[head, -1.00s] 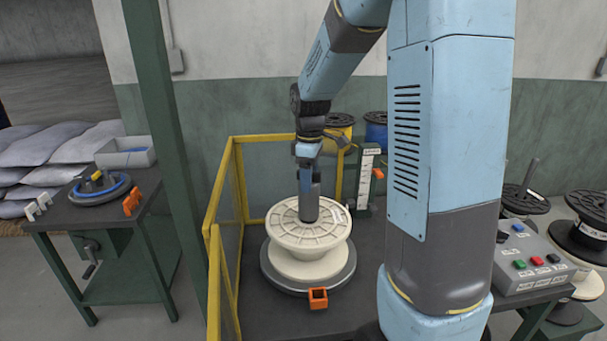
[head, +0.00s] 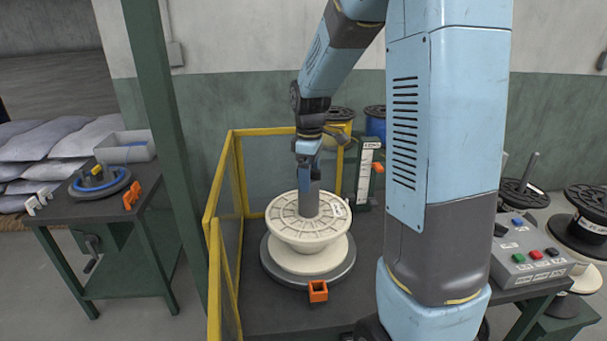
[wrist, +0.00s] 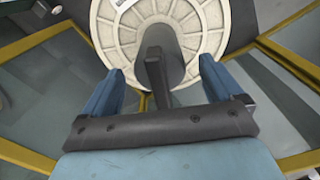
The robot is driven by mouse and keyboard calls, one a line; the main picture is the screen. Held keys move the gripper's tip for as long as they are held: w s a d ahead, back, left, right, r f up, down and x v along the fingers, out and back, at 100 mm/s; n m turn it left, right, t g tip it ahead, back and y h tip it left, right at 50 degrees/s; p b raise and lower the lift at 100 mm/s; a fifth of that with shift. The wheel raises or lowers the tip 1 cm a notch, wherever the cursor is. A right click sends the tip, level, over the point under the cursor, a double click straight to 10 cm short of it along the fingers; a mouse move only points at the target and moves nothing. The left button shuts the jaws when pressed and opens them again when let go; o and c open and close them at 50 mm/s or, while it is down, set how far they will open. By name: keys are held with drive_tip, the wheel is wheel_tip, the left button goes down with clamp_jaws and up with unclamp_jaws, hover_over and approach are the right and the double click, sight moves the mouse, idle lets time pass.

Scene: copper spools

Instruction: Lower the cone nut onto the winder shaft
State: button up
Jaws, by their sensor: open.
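A grey cylinder (head: 308,203) stands upright in the middle of the cream spool (head: 285,222); I cannot tell whether it is the winder shaft or the cone nut on it. My gripper (head: 307,172) is directly above the cylinder. In the wrist view the blue fingers of my gripper (wrist: 160,88) are spread apart. A dark bar (wrist: 155,75) shows between them, in front of the grey cylinder (wrist: 165,45); whether it touches either finger is unclear. The spool (wrist: 205,25) fills the top of the wrist view. No separate cone nut is clearly visible.
The spool sits on a round grey turntable (head: 343,273) with an orange bracket (head: 318,291) in front. A yellow-framed guard (head: 211,225) stands left. A scale post (head: 366,175) and more spools are behind. A left table holds a blue-ringed disc (head: 80,190).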

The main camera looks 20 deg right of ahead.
drive_tip(key=shift+r, duration=0.1)
wheel_tip(320, 180, up, 14)
drive_tip(key=shift+f, duration=0.25)
idle(0.8)
drive_tip(key=s+a+m+t, duration=0.1)
drive_tip(key=s+m+t, duration=0.4)
drive_tip(key=s+m, duration=0.6)
drive_tip(key=s, duration=1.3)
drive_tip(key=shift+s+a+r+t, duration=0.3)
drive_tip(key=shift+s, duration=0.1)
